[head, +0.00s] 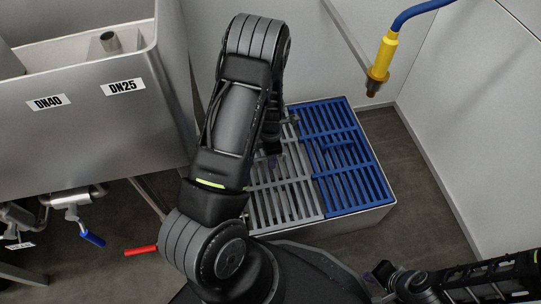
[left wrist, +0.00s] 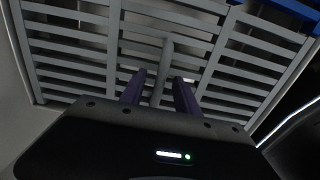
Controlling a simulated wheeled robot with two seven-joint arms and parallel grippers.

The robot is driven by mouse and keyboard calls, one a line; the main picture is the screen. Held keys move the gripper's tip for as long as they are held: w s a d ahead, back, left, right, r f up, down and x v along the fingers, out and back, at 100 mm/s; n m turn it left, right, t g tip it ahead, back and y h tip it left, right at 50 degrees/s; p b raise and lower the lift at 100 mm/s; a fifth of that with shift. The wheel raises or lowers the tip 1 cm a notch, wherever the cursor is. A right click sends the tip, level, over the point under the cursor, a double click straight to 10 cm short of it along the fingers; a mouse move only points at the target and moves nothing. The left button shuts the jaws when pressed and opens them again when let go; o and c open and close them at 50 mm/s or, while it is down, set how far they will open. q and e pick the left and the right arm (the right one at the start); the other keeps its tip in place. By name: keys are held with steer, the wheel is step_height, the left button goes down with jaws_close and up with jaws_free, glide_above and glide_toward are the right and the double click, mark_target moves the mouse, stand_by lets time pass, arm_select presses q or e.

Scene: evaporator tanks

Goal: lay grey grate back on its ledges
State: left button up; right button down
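The grey grate (head: 296,198) lies beside the blue grate (head: 349,160) over a metal-sided pit or tank. My left arm hides its left and far parts in the head view, and I cannot tell whether it rests on its ledges. In the left wrist view the grey grate (left wrist: 75,50) fills the background, with its bar handle (left wrist: 168,58) between the fingers. My left gripper (left wrist: 157,85) is open around the handle, with gaps on both sides. My right gripper (head: 382,273) is at the lower right, away from the grates; its opening is unclear.
A steel tank (head: 85,95) labelled DN40 and DN25 stands at left, with a blue-handled valve (head: 92,238) and a red handle (head: 141,250) below. A yellow nozzle (head: 383,58) on a blue hose hangs at upper right. Floor (head: 425,215) is free right of the grates.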

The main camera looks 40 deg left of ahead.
arm_select(q)
steer(key=shift+r, duration=0.3)
step_height(320, 180, up, 7)
steer(key=p, duration=0.3)
steer(key=shift+r, duration=0.15)
stand_by(0.6)
